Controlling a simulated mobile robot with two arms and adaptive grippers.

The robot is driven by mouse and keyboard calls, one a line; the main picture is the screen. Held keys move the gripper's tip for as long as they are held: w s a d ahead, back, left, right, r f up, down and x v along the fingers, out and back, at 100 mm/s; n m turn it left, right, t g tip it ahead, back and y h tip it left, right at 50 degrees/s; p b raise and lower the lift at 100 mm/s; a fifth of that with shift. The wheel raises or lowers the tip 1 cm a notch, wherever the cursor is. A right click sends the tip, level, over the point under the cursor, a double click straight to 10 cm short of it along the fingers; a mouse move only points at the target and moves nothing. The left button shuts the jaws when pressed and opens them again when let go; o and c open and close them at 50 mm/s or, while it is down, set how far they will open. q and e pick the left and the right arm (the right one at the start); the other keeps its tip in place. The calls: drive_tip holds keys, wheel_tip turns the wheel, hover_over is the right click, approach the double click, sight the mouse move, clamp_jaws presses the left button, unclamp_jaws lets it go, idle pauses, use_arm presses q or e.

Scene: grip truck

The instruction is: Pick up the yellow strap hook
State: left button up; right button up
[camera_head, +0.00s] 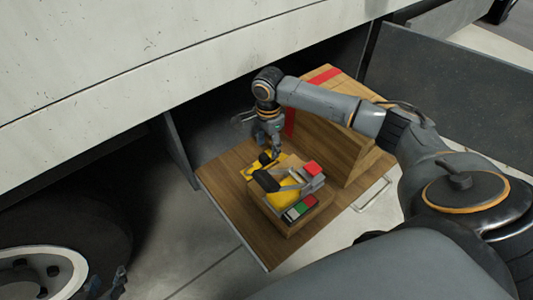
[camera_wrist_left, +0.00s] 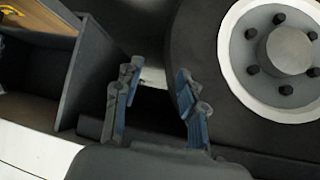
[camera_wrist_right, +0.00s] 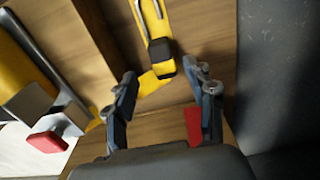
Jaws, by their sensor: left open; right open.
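The yellow strap hook (camera_wrist_right: 157,22), with a grey metal hook and a black part, lies on the wooden surface in the right wrist view, just ahead of my right gripper (camera_wrist_right: 164,76). A yellow end piece shows partly between the fingertips. In the head view the yellow strap hook (camera_head: 251,171) lies at the back of the wooden tray, below my right gripper (camera_head: 270,147). My right gripper is open and holds nothing. My left gripper (camera_wrist_left: 152,92) is open and empty beside the truck wheel; it shows at the lower left of the head view (camera_head: 108,284).
A wooden box (camera_head: 284,229) with red, green and grey items stands in front of the hook on the wooden tray (camera_head: 220,180). A taller wooden box (camera_head: 350,150) stands to the right. The truck's side panel (camera_head: 150,60) overhangs behind. A wheel (camera_wrist_left: 285,50) is near my left gripper.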

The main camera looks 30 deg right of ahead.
sight(267, 155)
wheel_tip(267, 155, down, 3)
drive_tip(key=shift+w+a+r+b, duration=0.15)
drive_tip(key=shift+r+b, duration=0.05)
drive_tip(key=shift+b, duration=0.6)
wheel_tip(267, 155, down, 2)
drive_tip(key=shift+f+b, duration=0.25)
drive_tip(key=shift+b, duration=0.35)
use_arm(q)
drive_tip(key=w+d+r+t+h, duration=0.2)
drive_tip(key=w+r+t, duration=0.4)
drive_tip(key=r, duration=0.5)
drive_tip(key=shift+d+r+t, duration=0.15)
drive_tip(key=shift+d+t, duration=0.5)
drive_tip(key=shift+t, duration=0.25)
use_arm(e)
clamp_jaws()
